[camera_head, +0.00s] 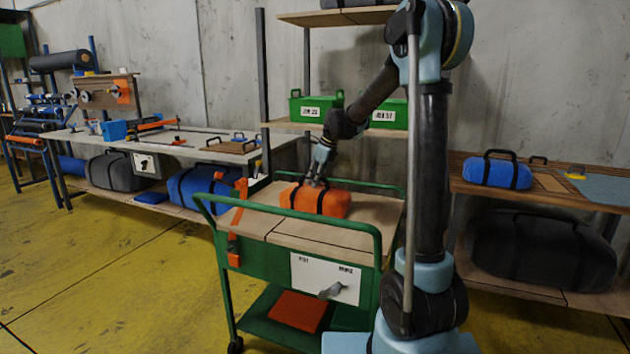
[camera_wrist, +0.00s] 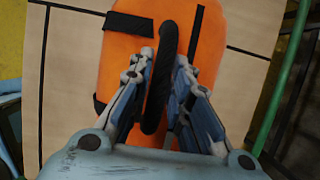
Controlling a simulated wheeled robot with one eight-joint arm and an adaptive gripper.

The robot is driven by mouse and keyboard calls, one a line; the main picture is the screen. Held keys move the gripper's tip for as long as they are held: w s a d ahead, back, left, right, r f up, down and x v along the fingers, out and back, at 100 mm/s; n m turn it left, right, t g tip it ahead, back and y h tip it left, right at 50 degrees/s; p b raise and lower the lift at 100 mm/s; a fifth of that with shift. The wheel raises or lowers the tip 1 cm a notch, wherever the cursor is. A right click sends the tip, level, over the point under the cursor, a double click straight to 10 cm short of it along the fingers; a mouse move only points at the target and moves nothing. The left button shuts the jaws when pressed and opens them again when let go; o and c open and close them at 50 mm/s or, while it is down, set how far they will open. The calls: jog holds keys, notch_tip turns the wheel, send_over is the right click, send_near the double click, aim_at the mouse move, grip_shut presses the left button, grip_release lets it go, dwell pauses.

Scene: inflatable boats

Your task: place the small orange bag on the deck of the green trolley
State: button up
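The small orange bag (camera_head: 315,201) with dark straps lies on the wooden deck (camera_head: 330,236) of the green trolley (camera_head: 223,284). My gripper (camera_head: 317,181) is at the top of the bag, coming down from above. In the wrist view the bag (camera_wrist: 118,68) shows beneath my gripper (camera_wrist: 164,62), with the deck (camera_wrist: 64,75) around it. The bag's black handle (camera_wrist: 161,85) runs between the two fingers. The fingers stand close on either side of the handle; I cannot tell whether they press on it.
A blue bag (camera_head: 497,173) sits on the right bench, with a large dark bag (camera_head: 545,248) below. Green bins (camera_head: 316,107) stand on the shelf behind. The left bench (camera_head: 190,140) holds tools, with a blue bag (camera_head: 200,184) beneath. Yellow floor (camera_head: 110,270) at left is clear.

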jog(key=shift+o, duration=0.6)
jog(key=shift+r, duration=0.1)
jog(key=v, duration=1.2)
